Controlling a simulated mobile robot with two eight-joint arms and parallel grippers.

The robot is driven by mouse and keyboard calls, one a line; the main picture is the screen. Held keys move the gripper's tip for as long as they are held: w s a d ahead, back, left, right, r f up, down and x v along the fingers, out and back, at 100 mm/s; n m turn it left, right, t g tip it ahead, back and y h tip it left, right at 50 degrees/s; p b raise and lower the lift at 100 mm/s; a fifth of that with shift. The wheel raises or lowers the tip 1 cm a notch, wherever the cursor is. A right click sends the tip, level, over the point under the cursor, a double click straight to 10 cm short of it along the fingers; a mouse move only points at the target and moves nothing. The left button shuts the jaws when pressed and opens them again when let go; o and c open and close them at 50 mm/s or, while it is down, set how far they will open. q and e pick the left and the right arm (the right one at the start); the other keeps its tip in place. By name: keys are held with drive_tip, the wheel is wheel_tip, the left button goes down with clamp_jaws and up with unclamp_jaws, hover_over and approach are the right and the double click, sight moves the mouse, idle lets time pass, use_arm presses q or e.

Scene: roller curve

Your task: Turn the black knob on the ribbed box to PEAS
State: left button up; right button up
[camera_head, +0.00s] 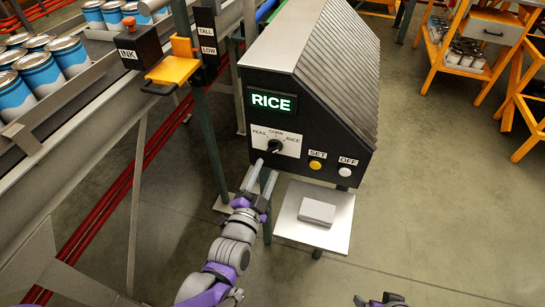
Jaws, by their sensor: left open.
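The black knob (275,146) sits on a white dial plate on the dark front of the ribbed box (318,110). The plate reads PEAS at left, CORN at top and RICE at right. The knob's pointer seems to aim up and right, toward RICE, though it is small. The lit green display (273,103) above reads RICE. My left gripper (265,172) is open and empty just below the knob, its two fingers pointing up toward the dial plate. I see no contact with the knob.
A yellow SET button (315,165) and a white OFF button (345,172) sit right of the dial. A pale plate (290,228) with a small grey block lies below the box. At left stand a conveyor with blue cans (66,55) and a green post (209,150).

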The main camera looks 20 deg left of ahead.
sight(274, 152)
use_arm(q)
drive_tip(key=w, duration=0.6)
drive_tip(key=shift+w+d+b, duration=0.15)
drive_tip(key=shift+w+b, duration=0.1)
drive_tip(key=shift+b, duration=0.05)
clamp_jaws()
